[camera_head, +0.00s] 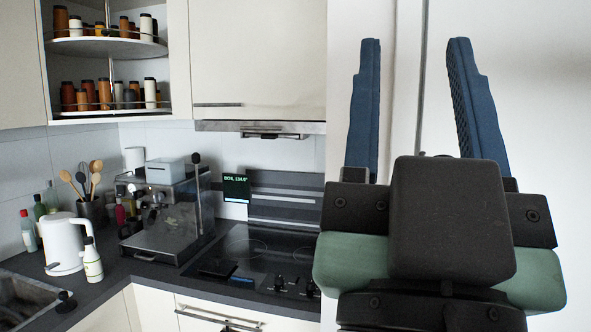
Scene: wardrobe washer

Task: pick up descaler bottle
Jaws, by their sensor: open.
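A small white bottle with a dark cap (92,262) stands upright on the dark counter at the left. It looks like the descaler bottle, but its label is too small to read. It stands just in front of and to the right of the white kettle (62,243). My gripper (416,48) is large in the right half of the view, with its two blue fingers pointing up and spread wide apart. Nothing is between them. It is far to the right of the bottle and close to the camera, in front of a pale cabinet front.
A sink (22,298) is at the lower left. A coffee machine (165,215), utensil holder (92,210) and several bottles (40,212) stand behind the white bottle. A cooktop (250,258) is to the right. Open corner shelves (85,47) hang above; a small dark knob (65,297) sits near the counter's edge.

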